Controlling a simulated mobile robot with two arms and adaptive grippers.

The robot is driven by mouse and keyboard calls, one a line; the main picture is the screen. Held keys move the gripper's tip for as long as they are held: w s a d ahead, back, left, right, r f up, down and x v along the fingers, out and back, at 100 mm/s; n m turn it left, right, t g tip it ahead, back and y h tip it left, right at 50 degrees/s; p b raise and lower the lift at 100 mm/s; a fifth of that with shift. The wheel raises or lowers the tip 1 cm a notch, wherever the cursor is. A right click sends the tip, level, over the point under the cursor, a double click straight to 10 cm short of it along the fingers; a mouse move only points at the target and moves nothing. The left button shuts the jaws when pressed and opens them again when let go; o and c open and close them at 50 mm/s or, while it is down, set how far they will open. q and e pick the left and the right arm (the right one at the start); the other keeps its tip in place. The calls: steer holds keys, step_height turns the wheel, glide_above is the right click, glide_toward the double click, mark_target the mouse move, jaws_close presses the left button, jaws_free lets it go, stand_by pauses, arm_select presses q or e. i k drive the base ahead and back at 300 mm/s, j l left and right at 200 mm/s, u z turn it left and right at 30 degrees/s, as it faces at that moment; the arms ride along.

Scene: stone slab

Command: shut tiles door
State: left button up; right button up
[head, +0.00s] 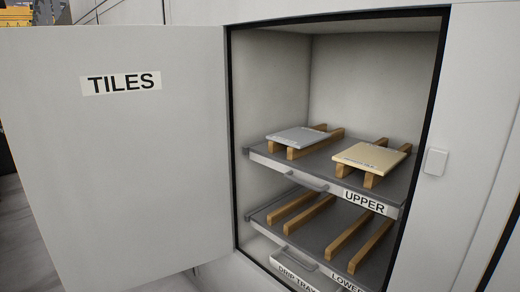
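The tiles door (130,170) is a flat light grey panel with a "TILES" label. It stands swung open to the left of the cabinet opening, hinged at the opening's left edge. The cabinet (365,70) is open and its inside shows. An upper shelf (400,190) holds a grey tile (297,137) and a cream tile (370,156), each on wooden strips. A lower shelf (330,235) carries bare wooden strips. Neither of my grippers shows in the head view.
A drip tray (300,272) sits at the cabinet's bottom. A small light block (436,162) is on the frame right of the opening. The shelves have front handles and appear to sit within the cabinet. Grey floor (28,245) shows at lower left.

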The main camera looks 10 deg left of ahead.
mark_target(116, 135)
steer(key=i+j, duration=0.15)
steer(key=j, duration=0.3)
steer(key=i+j+z, duration=0.15)
steer(key=j, duration=0.25)
steer(key=i+j, duration=0.1)
steer(key=j, duration=0.35)
steer(key=z, duration=0.05)
